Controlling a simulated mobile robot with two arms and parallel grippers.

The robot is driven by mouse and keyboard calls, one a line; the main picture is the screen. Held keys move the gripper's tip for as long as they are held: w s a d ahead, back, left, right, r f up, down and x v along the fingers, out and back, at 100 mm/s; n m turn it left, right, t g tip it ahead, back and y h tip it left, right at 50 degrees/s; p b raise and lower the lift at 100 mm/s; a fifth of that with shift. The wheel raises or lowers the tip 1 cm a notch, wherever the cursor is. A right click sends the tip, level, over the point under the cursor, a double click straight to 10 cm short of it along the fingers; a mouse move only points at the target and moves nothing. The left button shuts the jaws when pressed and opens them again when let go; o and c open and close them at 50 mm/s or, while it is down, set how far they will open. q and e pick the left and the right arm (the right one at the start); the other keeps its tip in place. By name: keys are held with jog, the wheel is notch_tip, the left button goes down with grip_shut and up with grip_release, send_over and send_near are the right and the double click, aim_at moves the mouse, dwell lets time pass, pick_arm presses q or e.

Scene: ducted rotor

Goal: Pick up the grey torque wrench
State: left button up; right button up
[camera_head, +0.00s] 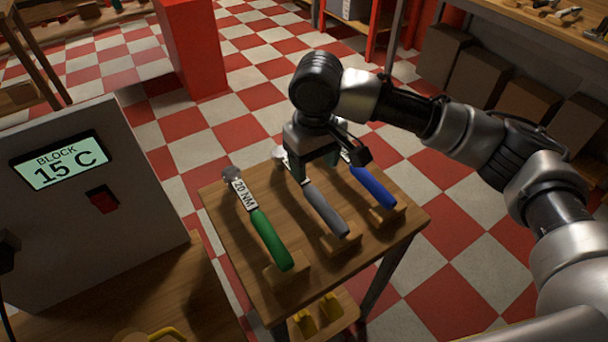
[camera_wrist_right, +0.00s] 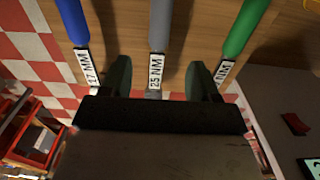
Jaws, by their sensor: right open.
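The grey torque wrench (camera_head: 325,208) lies on a small wooden table between a green wrench (camera_head: 270,238) and a blue wrench (camera_head: 373,187). My right gripper (camera_head: 314,164) is over its head end, which it partly hides in the head view. In the right wrist view the grey wrench (camera_wrist_right: 160,27), labelled 25 NM, runs between the two spread fingers of the right gripper (camera_wrist_right: 159,78). The fingers are apart from its sides. How far above the table they are, I cannot tell. My left gripper is not in view.
The wooden table (camera_head: 222,208) carries wooden rests under the handles. The blue wrench (camera_wrist_right: 70,20) and green wrench (camera_wrist_right: 243,28) lie close outside the fingers. A grey box with a "BLOCK 15 C" display (camera_head: 60,161) stands at left. A red block (camera_head: 192,50) stands behind.

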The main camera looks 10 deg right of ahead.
aim_at(316, 194)
jog(key=f, duration=0.4)
jog(key=shift+s, duration=0.25)
jog(key=shift+f, duration=0.2)
jog(key=f, duration=0.3)
jog(key=f+b, duration=0.1)
jog(key=shift+d+f, duration=0.15)
jog(key=shift+d, duration=0.1)
jog(key=shift+f, duration=0.5)
jog(key=c, duration=0.4)
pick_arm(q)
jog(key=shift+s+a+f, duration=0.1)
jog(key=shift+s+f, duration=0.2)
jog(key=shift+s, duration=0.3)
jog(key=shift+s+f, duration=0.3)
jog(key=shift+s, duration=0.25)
pick_arm(e)
jog(key=c, duration=0.7)
